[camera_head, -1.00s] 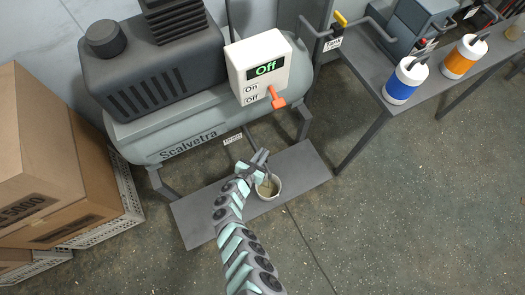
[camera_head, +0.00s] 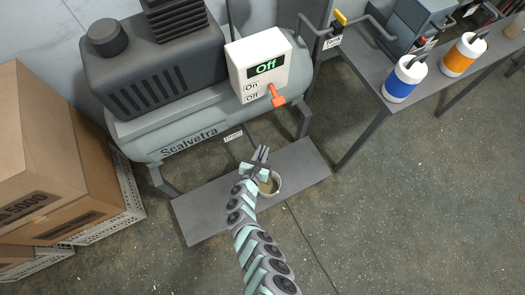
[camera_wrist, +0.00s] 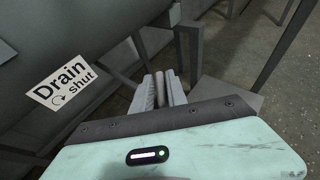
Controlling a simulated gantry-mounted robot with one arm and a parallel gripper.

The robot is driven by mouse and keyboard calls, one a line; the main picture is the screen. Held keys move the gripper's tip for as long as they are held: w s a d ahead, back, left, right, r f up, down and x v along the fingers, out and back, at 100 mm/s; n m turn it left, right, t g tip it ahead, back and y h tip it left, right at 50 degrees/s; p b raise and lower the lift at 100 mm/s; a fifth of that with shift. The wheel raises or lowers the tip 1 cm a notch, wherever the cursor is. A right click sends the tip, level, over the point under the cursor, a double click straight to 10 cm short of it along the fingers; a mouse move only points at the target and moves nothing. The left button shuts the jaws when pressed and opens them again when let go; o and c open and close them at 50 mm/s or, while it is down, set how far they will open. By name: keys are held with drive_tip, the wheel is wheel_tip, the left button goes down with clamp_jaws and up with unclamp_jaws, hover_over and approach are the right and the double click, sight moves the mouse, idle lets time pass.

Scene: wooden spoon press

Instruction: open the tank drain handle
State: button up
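The grey tank (camera_head: 215,118) labelled "Scalvetra" stands at the upper left of the head view. A small white drain label (camera_head: 233,136) hangs under its belly. In the wrist view this label (camera_wrist: 62,82) reads "Drain shut" with a curved arrow. I cannot make out the drain handle clearly in either view. My gripper (camera_head: 262,153) is below the tank, right of the label and above a small bucket (camera_head: 277,178).
The bucket stands on a grey floor plate (camera_head: 205,213) between the tank legs. A white control box (camera_head: 260,68) reads "Off" and has an orange lever (camera_head: 277,97). Cardboard boxes (camera_head: 50,150) are at left, a workbench (camera_head: 400,103) at right. The right floor is clear.

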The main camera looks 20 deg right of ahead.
drive_tip(key=shift+o, duration=1.4)
drive_tip(key=shift+s+a+r+p, duration=0.2)
drive_tip(key=shift+r+p, duration=0.05)
drive_tip(key=shift+p, duration=0.05)
drive_tip(key=p+v, duration=0.5)
drive_tip(key=v, duration=0.5)
drive_tip(key=shift+f, duration=0.15)
